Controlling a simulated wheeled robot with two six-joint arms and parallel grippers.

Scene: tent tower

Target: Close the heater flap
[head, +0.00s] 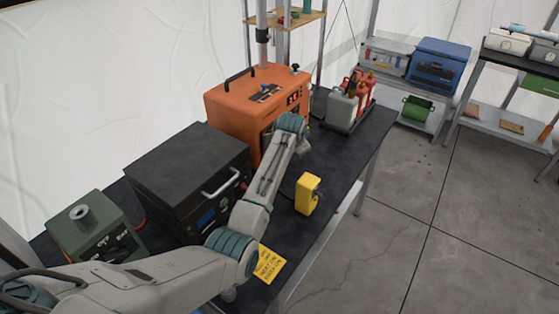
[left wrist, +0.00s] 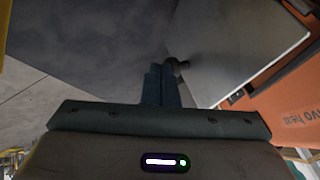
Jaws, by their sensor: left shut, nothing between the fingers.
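The orange heater (head: 232,106) stands on the dark bench in the head view, and its front is partly hidden by my left arm. In the left wrist view its orange body (left wrist: 290,90) fills the right side. A pale grey panel (left wrist: 240,45), which looks like the heater flap, stands out from the orange body at an angle, with a small dark knob (left wrist: 178,64) at its near edge. My left gripper (left wrist: 160,80) is shut and empty, its fingertips right beside the knob; I cannot tell if they touch. In the head view its fingers are hidden. My right gripper is not in view.
A black case (head: 180,160) with a handle and a green device (head: 85,220) stand left of the heater. Red and grey canisters (head: 345,105) stand at the far end.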

